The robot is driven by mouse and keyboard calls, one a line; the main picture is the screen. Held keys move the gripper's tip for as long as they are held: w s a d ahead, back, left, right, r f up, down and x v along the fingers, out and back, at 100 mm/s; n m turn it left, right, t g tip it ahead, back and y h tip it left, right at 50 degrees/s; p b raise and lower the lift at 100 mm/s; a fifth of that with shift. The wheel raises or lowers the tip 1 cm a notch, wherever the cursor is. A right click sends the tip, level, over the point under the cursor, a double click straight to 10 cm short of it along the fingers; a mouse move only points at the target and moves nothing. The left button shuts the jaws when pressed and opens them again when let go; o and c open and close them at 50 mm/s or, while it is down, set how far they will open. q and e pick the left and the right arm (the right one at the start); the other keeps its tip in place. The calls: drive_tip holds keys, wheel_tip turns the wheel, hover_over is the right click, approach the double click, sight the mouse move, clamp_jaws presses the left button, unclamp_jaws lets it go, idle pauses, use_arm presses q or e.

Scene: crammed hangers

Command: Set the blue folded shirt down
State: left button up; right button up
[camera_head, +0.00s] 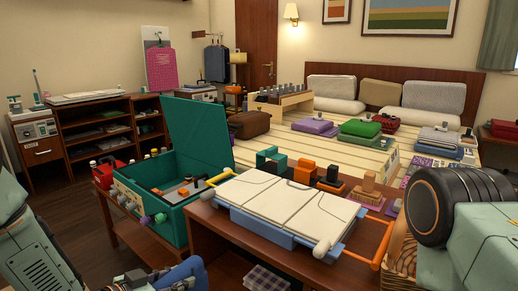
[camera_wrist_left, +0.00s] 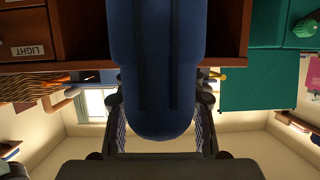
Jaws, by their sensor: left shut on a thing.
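The blue folded shirt (camera_wrist_left: 155,60) fills the middle of the left wrist view as a long, rounded dark blue bundle. My left gripper (camera_wrist_left: 160,112) is shut on it, with one finger on each side. In the head view a small part of the blue shirt (camera_head: 188,274) shows at the bottom edge, in front of the wooden table, beside my left gripper (camera_head: 150,280). Most of the gripper and shirt are cut off there. My right arm comes in at the lower right, but its gripper is out of view.
A white-topped blue case (camera_head: 285,205) with an orange handle covers much of the wooden table (camera_head: 225,235). An open teal box (camera_head: 170,190) stands to its left. A plaid cloth (camera_head: 262,279) lies on the shelf below. The bed behind holds several folded items, including a green one (camera_head: 361,128).

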use_arm(q)
drive_tip(key=s+r+m+g+h, duration=0.1)
drive_tip(key=s+r+m, duration=0.1)
drive_tip(key=s, duration=0.4)
drive_tip(key=s+d+r+m+g+h, duration=0.1)
drive_tip(key=s+r+h, duration=0.1)
drive_tip(key=s+r, duration=0.2)
drive_tip(key=shift+s+r+m+g, duration=0.3)
drive_tip(key=shift+s+m+g, duration=0.1)
drive_tip(key=shift+s, duration=0.7)
drive_tip(key=shift+a, duration=0.15)
